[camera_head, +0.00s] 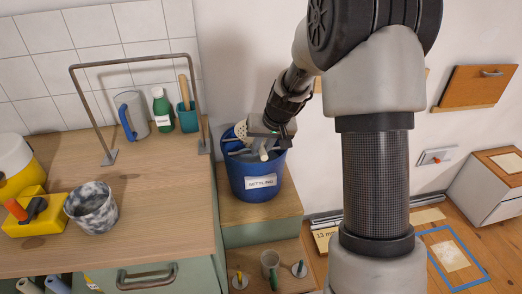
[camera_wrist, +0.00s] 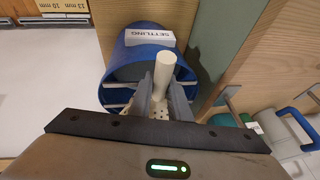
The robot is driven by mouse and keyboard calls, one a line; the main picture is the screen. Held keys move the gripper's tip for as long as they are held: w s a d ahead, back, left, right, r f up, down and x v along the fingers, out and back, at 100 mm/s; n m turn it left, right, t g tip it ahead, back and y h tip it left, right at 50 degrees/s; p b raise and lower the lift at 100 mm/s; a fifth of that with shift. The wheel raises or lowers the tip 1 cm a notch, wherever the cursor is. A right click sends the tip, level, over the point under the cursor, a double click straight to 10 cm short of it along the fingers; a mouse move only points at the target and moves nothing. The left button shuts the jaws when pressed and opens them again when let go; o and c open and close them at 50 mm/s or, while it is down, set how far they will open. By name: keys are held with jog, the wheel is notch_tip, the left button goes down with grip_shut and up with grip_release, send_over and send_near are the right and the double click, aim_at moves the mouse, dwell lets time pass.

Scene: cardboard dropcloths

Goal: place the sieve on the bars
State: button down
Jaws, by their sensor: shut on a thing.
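The sieve is pale cream, with a perforated head (camera_head: 241,130) above the left rim of the blue bucket labelled SETTLING (camera_head: 250,183). In the wrist view its thick handle (camera_wrist: 164,68) stands between my gripper's two fingers (camera_wrist: 162,88), and a bit of perforated surface (camera_wrist: 160,112) shows behind them. My gripper (camera_head: 264,147) is shut on the sieve over the bucket mouth. Light grey bars (camera_wrist: 119,86) cross the bucket mouth in the wrist view. The fingers hide part of the sieve, and I cannot tell whether it touches the bars.
The bucket stands on a low wooden-topped step (camera_head: 284,204) right of the workbench (camera_head: 150,215). A metal frame (camera_head: 130,61), grey jug (camera_head: 132,115), green bottle (camera_head: 162,110) and teal pot (camera_head: 187,117) stand near the bench's back. A speckled pot (camera_head: 91,207) is at left.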

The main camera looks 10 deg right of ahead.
jog(key=shift+f, duration=0.1)
jog(key=shift+f, duration=0.2)
jog(key=c, duration=1.7)
grip_release()
jog(key=shift+o, duration=0.2)
